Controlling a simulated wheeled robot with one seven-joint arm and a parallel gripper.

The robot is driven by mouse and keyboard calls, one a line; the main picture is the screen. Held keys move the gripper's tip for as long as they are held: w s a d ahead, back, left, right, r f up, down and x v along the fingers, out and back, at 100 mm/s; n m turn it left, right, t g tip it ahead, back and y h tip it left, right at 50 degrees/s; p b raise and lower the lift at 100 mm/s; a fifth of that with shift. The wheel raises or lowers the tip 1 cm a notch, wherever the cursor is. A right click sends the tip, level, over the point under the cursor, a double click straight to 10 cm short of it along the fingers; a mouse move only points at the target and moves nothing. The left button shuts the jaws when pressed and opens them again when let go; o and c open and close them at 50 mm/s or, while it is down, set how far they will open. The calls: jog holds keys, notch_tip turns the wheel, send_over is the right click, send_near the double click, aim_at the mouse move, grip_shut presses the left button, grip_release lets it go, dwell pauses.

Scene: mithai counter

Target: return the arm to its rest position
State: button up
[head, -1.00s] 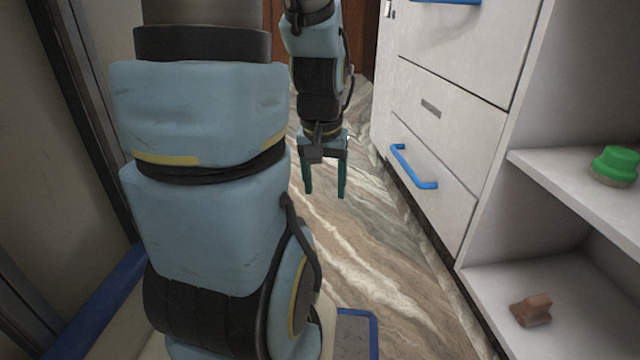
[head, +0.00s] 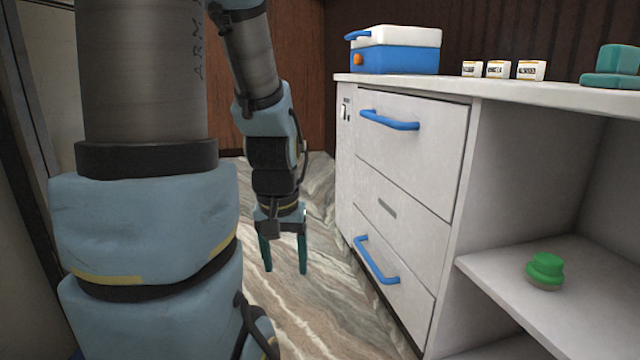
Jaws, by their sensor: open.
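My gripper (head: 285,256) hangs pointing down over the marble-patterned floor, left of the white drawer cabinet. Its two teal fingers are apart and nothing is between them. The upper part of my arm (head: 150,200) fills the left of the head view and hides what is behind it. The gripper is apart from the cabinet (head: 410,160).
The cabinet has two blue handles (head: 390,120), and its drawers are shut. A blue and white box (head: 395,58), small labelled containers (head: 497,69) and a teal object (head: 612,66) stand on the counter. A green-topped item (head: 545,269) sits on the open shelf. The floor (head: 325,290) is clear.

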notch_tip(320, 180, up, 39)
jog(key=p, duration=3.6)
jog(key=shift+p, duration=0.4)
